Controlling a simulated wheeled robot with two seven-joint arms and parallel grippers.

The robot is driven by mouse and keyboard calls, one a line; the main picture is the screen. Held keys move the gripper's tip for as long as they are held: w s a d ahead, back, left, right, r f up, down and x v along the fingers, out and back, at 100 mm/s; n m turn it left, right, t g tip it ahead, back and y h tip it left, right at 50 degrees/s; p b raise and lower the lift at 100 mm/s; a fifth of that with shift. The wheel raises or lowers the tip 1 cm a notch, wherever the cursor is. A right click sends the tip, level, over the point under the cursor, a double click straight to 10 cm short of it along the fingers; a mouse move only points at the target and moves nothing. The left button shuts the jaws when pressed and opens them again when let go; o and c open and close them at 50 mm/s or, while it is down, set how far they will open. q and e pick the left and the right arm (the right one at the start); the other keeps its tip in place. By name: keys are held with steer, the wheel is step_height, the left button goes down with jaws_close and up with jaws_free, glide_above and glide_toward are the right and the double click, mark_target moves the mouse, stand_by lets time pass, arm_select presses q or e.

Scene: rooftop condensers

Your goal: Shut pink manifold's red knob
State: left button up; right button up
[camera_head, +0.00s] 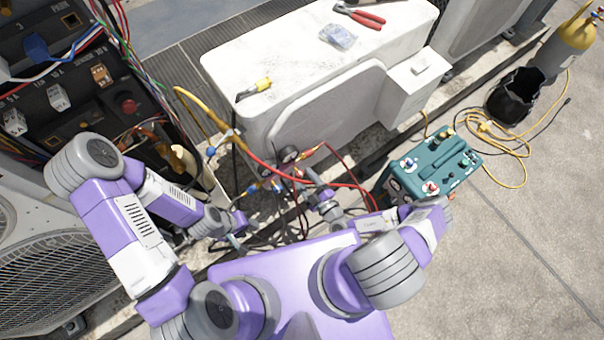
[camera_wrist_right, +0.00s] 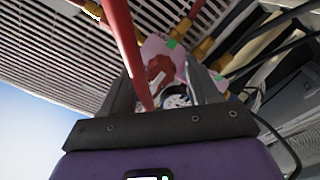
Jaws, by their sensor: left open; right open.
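The pink manifold (camera_wrist_right: 178,56) is in the right wrist view, with its red knob (camera_wrist_right: 160,70) facing me. My right gripper (camera_wrist_right: 158,74) is open, with one finger on each side of the knob. I cannot tell whether either finger touches it. A red hose (camera_wrist_right: 118,38) crosses in front of the left finger and hides part of the knob area. In the head view my right gripper (camera_head: 312,186) is just below the manifold's dark round gauges (camera_head: 288,155), and the manifold body is too small to make out. My left gripper (camera_head: 236,226) is open and empty, lower left of the gauges.
A white condenser (camera_head: 300,85) stands behind the gauges, with red pliers (camera_head: 360,16) on top. A teal machine (camera_head: 436,165) is at right. An open electrical panel (camera_head: 90,100) is at left. Red, yellow and black hoses crowd the gap. Floor at far right is mostly clear.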

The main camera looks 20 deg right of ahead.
steer(key=shift+p+v, duration=0.3)
steer(key=shift+v, duration=2)
